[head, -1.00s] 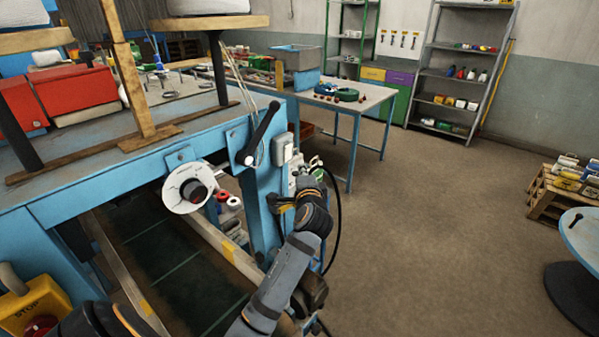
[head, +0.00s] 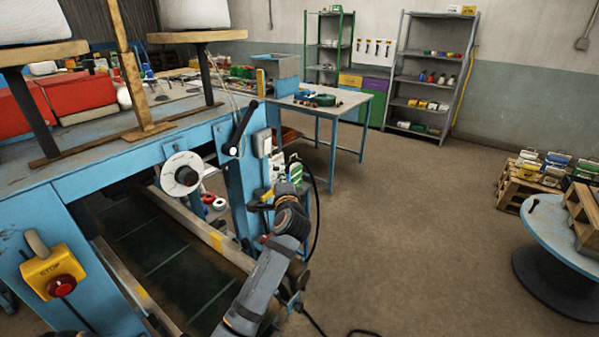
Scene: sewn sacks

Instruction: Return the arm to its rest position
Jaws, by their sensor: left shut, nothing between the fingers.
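My left arm (head: 257,287) rises from the bottom middle of the head view, beside the blue machine frame (head: 232,170). Its wrist has dark joints with orange rings. The small left gripper (head: 260,202) is at the arm's far end, pointing left near the frame's right post. It looks shut, with nothing seen in it; its fingertips are hard to make out against the clutter. My right gripper is not in view. Two white sacks, one at the upper left (head: 28,22) and one farther right (head: 195,13), rest on wooden-topped stands.
A yellow stop box (head: 52,275) with a red button is on the frame at left. A black crank handle (head: 243,126) and a white reel (head: 181,174) stick out near the gripper. A round blue table (head: 560,232) stands at right. The floor (head: 400,235) between is clear.

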